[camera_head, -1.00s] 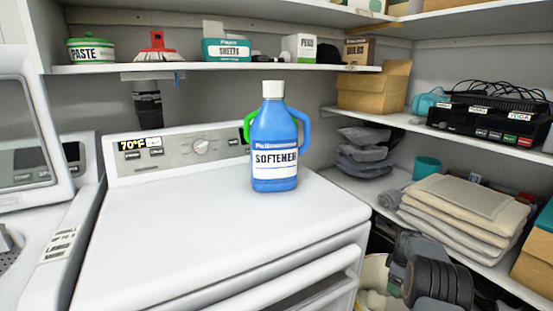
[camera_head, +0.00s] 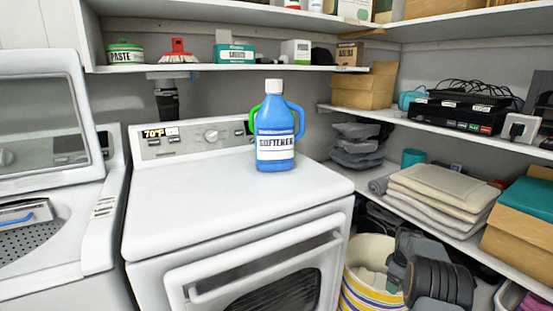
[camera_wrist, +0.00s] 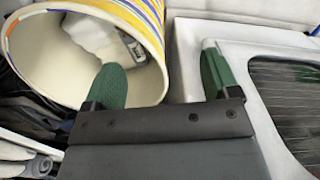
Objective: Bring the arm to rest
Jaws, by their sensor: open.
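My gripper (camera_wrist: 160,85) shows in the wrist view with its two green fingertips spread apart and nothing between them. It hangs beside the striped bin (camera_wrist: 158,22) and the white front of the dryer. A blue softener bottle (camera_head: 275,135) stands upright on the white dryer (camera_head: 200,205), apart from my arm.
The open washer (camera_head: 70,235) is at the left. Shelves at the right hold folded towels (camera_head: 440,192), a cardboard box (camera_head: 520,225) and a black device (camera_head: 460,112). The upper shelf holds a paste tub (camera_head: 125,52) and several boxes. The dryer top around the bottle is bare.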

